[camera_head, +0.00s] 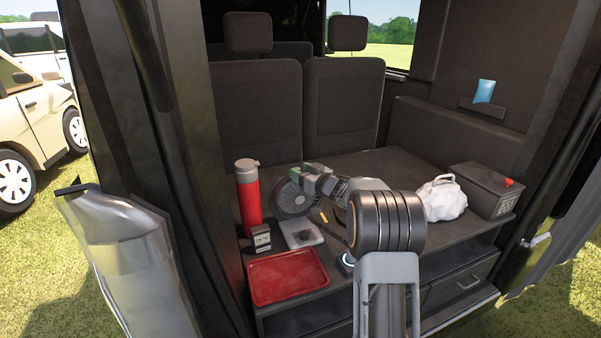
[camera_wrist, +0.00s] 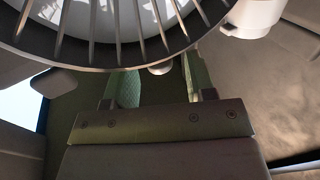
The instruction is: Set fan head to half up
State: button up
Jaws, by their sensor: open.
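The fan (camera_head: 291,200) has a dark round head with a ribbed grille. It stands on the dark counter, left of my arm, and its base is partly hidden. The grille also fills the top of the wrist view (camera_wrist: 105,25). My gripper (camera_head: 303,174) is at the upper edge of the fan head. In the wrist view my gripper (camera_wrist: 160,82) is open, its two fingers apart just below the grille rim. A small rounded knob lies between the fingertips at the rim. I cannot tell whether a finger touches the fan, nor the exact tilt of the head.
On the counter (camera_head: 395,162), a red flask (camera_head: 248,197) stands left of the fan. A small dark box (camera_head: 261,238), a grey scale-like device (camera_head: 301,233) and a red tray (camera_head: 287,277) lie in front. A white bag (camera_head: 442,199) and a dark box (camera_head: 484,190) stand to the right.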

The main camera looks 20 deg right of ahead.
jog(key=shift+w+a, duration=0.1)
jog(key=shift+w, duration=0.15)
grip_shut()
dwell(0.4)
